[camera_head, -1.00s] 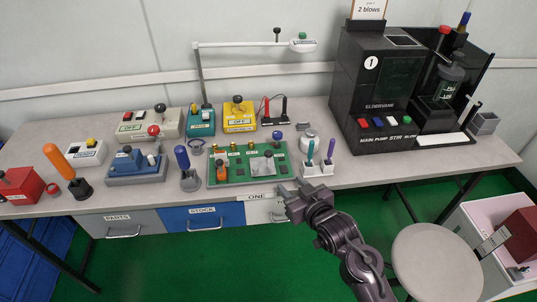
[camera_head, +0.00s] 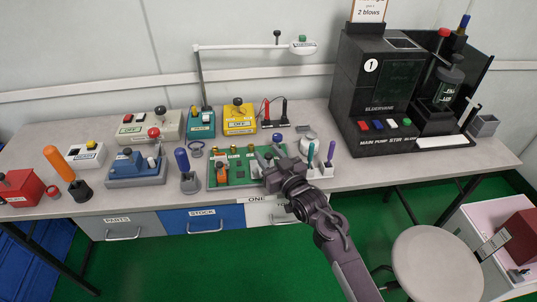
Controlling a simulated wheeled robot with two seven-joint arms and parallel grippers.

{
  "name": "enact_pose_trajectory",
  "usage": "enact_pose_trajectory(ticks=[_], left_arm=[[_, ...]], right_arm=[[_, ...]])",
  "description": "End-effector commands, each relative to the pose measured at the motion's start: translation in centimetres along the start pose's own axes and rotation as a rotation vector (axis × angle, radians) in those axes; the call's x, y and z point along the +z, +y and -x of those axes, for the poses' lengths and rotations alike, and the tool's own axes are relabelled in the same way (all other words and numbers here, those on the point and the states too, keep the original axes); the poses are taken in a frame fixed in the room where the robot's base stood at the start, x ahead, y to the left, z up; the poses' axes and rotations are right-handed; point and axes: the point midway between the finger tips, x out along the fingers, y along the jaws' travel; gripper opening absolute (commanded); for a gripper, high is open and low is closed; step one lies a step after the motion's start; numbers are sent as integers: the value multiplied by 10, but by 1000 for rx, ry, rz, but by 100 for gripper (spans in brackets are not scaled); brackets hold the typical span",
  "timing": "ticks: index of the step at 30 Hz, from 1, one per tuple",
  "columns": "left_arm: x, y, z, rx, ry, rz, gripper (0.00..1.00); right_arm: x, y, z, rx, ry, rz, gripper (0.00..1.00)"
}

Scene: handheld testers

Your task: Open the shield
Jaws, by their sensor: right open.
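A green circuit board (camera_head: 229,177) lies on the bench, left of the middle. A silver metal plate on its right half, which looks like the shield (camera_head: 254,169), is now mostly hidden by my right gripper (camera_head: 267,154). The gripper is open, with its fingers spread over the right part of the board. I cannot tell whether a finger touches the shield. An orange part (camera_head: 221,172) sits on the board's left side, with several brass parts along its back edge. My left gripper is not in view.
A holder with teal and purple pens (camera_head: 320,170) stands just right of the gripper. A blue-handled tool (camera_head: 183,160) stands left of the board. Coloured boxes, including a yellow one (camera_head: 240,120), are behind. A large black machine (camera_head: 385,100) fills the back right.

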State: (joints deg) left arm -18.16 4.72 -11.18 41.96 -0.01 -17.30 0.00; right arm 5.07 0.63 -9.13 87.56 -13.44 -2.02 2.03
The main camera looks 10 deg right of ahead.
Motion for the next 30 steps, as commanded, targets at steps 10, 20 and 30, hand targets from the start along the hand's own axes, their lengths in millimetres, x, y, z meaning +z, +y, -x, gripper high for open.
enact_pose_trajectory(ticks=[10, 20, 30], left_arm=[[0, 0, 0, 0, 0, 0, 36], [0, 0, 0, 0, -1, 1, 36], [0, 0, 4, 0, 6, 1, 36]], right_arm=[[0, 0, -6, 0, -1, 1, 41], [0, 0, -5, 0, -1, 1, 0], [-2, 0, -6, -1, -11, -3, 0]])
